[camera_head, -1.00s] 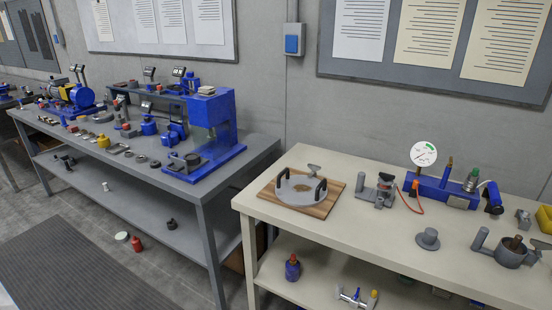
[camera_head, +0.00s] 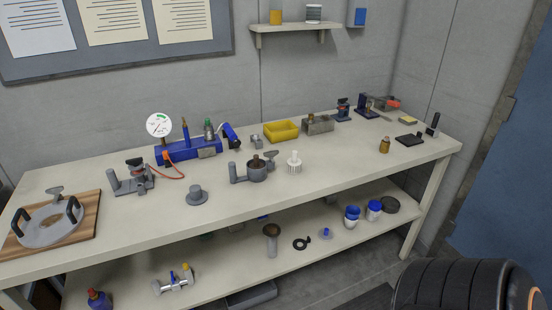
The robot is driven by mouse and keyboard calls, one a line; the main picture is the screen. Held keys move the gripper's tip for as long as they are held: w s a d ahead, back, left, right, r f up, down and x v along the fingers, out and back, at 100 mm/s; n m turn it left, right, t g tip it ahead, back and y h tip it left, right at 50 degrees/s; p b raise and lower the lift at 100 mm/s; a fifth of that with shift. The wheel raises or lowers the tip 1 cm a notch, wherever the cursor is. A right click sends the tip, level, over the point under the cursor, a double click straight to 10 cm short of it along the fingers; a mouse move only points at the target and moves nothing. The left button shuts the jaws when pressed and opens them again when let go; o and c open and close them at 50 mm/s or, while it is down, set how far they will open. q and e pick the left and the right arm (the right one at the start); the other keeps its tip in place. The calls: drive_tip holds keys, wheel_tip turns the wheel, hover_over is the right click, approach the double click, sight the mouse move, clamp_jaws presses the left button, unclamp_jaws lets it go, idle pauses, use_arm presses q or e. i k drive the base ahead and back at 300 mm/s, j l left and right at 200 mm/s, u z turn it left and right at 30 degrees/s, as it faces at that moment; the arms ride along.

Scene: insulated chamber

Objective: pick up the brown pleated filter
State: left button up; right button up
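I cannot clearly make out a brown pleated filter in the head view. A small brown-topped piece with a pale stem (camera_head: 271,238) stands on the lower shelf below the middle of the bench. A small brown-gold jar-like object (camera_head: 384,146) stands on the bench top towards the right. Both are too small to tell whether they are pleated. A white ribbed piece (camera_head: 294,163) stands near the middle of the bench top. Neither of my grippers shows.
The cream bench (camera_head: 120,245) bears a blue gauge unit (camera_head: 190,148), a grey pot with a handle (camera_head: 257,172), a yellow bin (camera_head: 281,131) and a wooden board (camera_head: 85,228) at left. Blue-and-white jars (camera_head: 352,216) stand on the lower shelf. The bench's front strip is mostly clear.

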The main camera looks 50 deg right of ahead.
sight(256, 164)
drive_tip(key=z, duration=1.35)
